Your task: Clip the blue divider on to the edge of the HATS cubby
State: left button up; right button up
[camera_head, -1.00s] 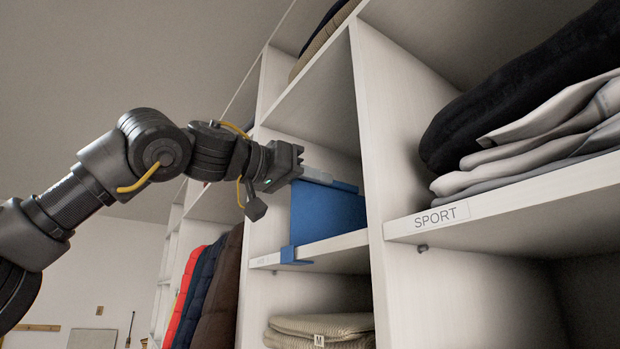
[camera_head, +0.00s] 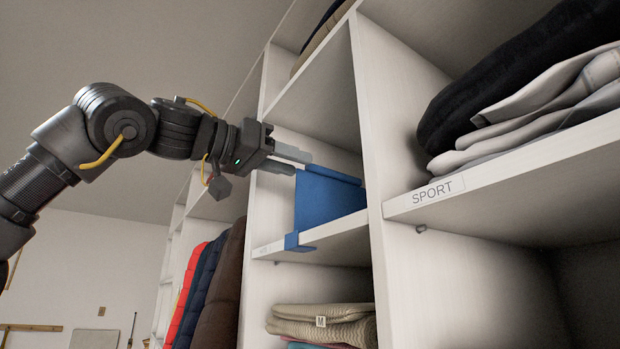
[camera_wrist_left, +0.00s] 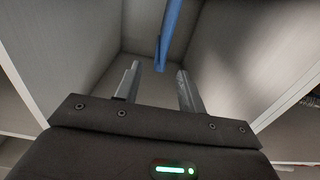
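The blue divider (camera_head: 328,203) stands upright in a middle cubby, with its lower clip around the front edge of the shelf (camera_head: 340,240). The small label (camera_head: 266,249) on that edge is too faint to read. My left gripper (camera_head: 302,164) is open and empty, its two fingers spread just left of the divider's upper front corner, apart from it. In the left wrist view, the divider (camera_wrist_left: 176,28) shows as a blue strip beyond the open fingers. My right gripper is not in view.
The SPORT cubby (camera_head: 437,191) at right holds folded dark and grey clothes (camera_head: 520,100). Folded beige knitwear (camera_head: 322,322) lies below the divider's shelf. Red, navy and brown jackets (camera_head: 207,290) hang at lower left. Free room lies left of the shelving.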

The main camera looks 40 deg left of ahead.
pick_arm(q)
jog(key=b+v, duration=0.1)
jog(key=v, duration=0.4)
dwell(0.4)
jog(key=shift+w, duration=0.1)
